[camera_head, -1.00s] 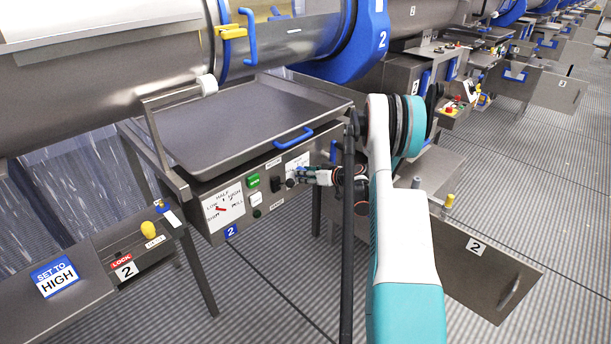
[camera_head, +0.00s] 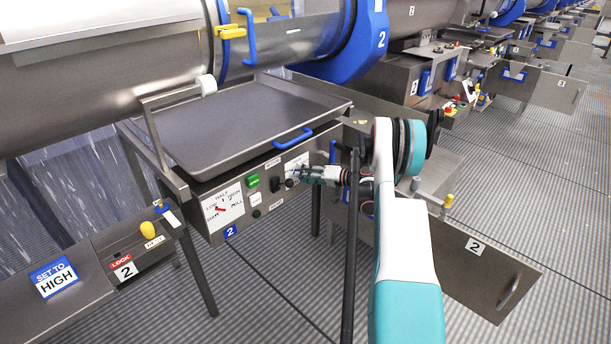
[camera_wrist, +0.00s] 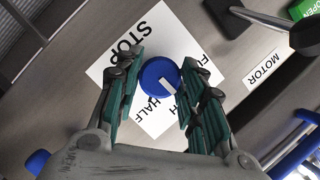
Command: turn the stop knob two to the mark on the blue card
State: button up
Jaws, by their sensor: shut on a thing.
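The blue card (camera_head: 55,277) at the lower left of the head view reads "SET TO HIGH". The blue round knob (camera_wrist: 160,75) has a white pointer line and sits on a white card (camera_wrist: 152,20) lettered STOP, HALF and other marks. The pointer lies toward the lower right of the wrist view, near a mark ending in H, partly covered by my fingers. My gripper (camera_wrist: 158,88) is shut on the knob, a green-padded finger on each side. In the head view my gripper (camera_head: 297,175) reaches the front panel from the right and hides much of that card.
A white dial card with a red pointer (camera_head: 221,209), a green button (camera_head: 252,181) and a black switch (camera_head: 276,184) share the panel. A tray (camera_head: 250,115) with a blue handle (camera_head: 293,138) is above. A yellow knob (camera_head: 148,230) stands at left.

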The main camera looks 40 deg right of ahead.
dwell(0.4)
jog(key=o, duration=1.1)
jog(key=shift+c, duration=0.2)
jog(key=shift+s+d, duration=0.1)
jog(key=shift+s, duration=0.05)
jog(key=v, duration=1.1)
jog(key=shift+s+d, duration=0.2)
jog(key=shift+s, duration=0.1)
